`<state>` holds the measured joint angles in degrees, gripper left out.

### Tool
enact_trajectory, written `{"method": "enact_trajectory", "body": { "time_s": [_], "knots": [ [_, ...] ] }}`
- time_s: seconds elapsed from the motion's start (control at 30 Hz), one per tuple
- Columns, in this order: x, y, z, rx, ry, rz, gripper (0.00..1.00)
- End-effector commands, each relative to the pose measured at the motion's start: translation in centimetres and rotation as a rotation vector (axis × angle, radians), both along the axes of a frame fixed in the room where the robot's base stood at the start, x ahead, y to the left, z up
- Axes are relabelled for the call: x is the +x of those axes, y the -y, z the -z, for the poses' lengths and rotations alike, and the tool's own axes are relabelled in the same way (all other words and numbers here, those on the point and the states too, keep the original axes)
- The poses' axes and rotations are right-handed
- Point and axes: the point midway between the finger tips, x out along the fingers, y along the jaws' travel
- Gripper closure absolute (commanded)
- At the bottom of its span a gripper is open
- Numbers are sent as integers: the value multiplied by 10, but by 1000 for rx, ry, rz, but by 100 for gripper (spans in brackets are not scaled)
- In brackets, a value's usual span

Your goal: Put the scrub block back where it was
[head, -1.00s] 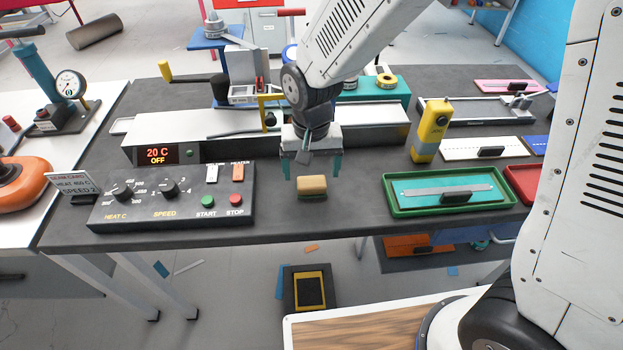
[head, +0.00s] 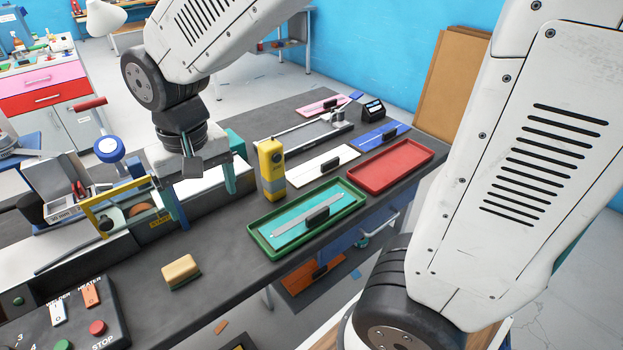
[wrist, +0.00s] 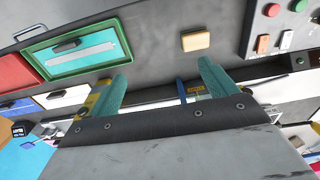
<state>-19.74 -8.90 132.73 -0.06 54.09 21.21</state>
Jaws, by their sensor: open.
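The scrub block (head: 181,271) is a tan block with a dark underside. It lies flat on the dark bench top, between the control panel and the green tray. It also shows in the wrist view (wrist: 196,40), beyond the fingertips and clear of them. My gripper (head: 205,198) is open and empty. Its teal fingers hang above the bench, behind the block, in front of the long machine. The fingers also show in the wrist view (wrist: 163,76) with nothing between them.
The green tray (head: 259,243) holds a teal board, with a yellow device (head: 271,170) standing behind it. A red tray (head: 420,155) lies farther right. The control panel (head: 75,325) is at lower left. Bare bench lies between block and green tray.

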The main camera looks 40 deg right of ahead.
Motion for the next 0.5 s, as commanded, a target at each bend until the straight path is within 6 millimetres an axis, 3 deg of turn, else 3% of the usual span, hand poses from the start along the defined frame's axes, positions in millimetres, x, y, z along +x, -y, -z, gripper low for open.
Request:
{"method": "enact_trajectory", "body": {
  "time_s": [0.03, 0.2, 0.4, 0.5],
  "knots": [
    [-14, 22, -16, 5, 19, 8, 15],
    [-71, 77, -46, 1, 49, -1, 15],
    [-130, 112, -58, -9, 74, -12, 15],
    [-147, 120, -58, -14, 79, -17, 15]
  ]
}}
